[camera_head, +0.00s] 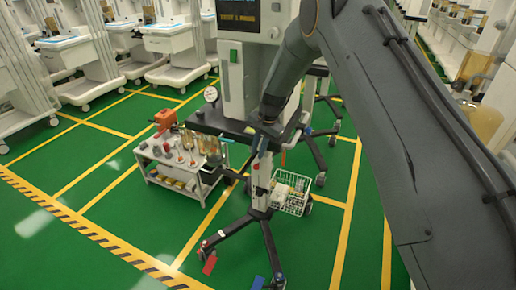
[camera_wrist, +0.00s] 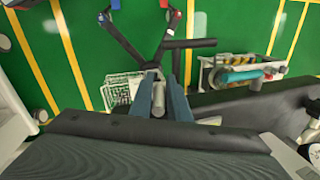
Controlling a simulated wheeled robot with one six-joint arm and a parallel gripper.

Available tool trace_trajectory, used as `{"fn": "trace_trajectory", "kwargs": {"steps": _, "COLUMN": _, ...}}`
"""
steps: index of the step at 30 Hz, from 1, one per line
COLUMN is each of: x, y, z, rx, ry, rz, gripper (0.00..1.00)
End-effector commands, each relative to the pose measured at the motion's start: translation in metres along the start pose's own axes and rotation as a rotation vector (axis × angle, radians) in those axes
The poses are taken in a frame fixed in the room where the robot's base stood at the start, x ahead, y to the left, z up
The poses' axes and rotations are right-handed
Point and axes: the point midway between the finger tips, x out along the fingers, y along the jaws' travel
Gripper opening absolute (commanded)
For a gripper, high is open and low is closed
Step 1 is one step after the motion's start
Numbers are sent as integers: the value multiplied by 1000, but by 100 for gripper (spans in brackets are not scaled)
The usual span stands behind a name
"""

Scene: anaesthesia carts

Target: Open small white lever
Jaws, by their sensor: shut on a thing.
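The small white lever (camera_wrist: 158,97) shows in the wrist view as a short pale, rounded piece between the two blue-grey fingers of my gripper (camera_wrist: 159,92). My gripper is shut on it, beside the dark edge of the cart's shelf (camera_wrist: 190,130). In the head view my gripper (camera_head: 261,138) reaches down to the front edge of the anaesthesia cart (camera_head: 240,82). The lever cannot be made out there, and my arm covers part of the cart's right side.
A white wire basket (camera_head: 292,196) hangs low on the cart. The cart's dark legs (camera_head: 231,228) with coloured pedals spread over the green floor. A small trolley (camera_head: 174,168) with bottles and an orange tool stands to the left. Open floor lies in front.

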Motion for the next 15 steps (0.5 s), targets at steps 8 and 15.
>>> {"fn": "trace_trajectory", "kwargs": {"steps": 8, "x": 2, "y": 4, "z": 2, "rx": 1, "ry": 0, "rz": 43, "gripper": 0}}
{"fn": "trace_trajectory", "kwargs": {"steps": 15, "x": 2, "y": 4, "z": 2, "rx": 1, "ry": 0, "rz": 47, "gripper": 0}}
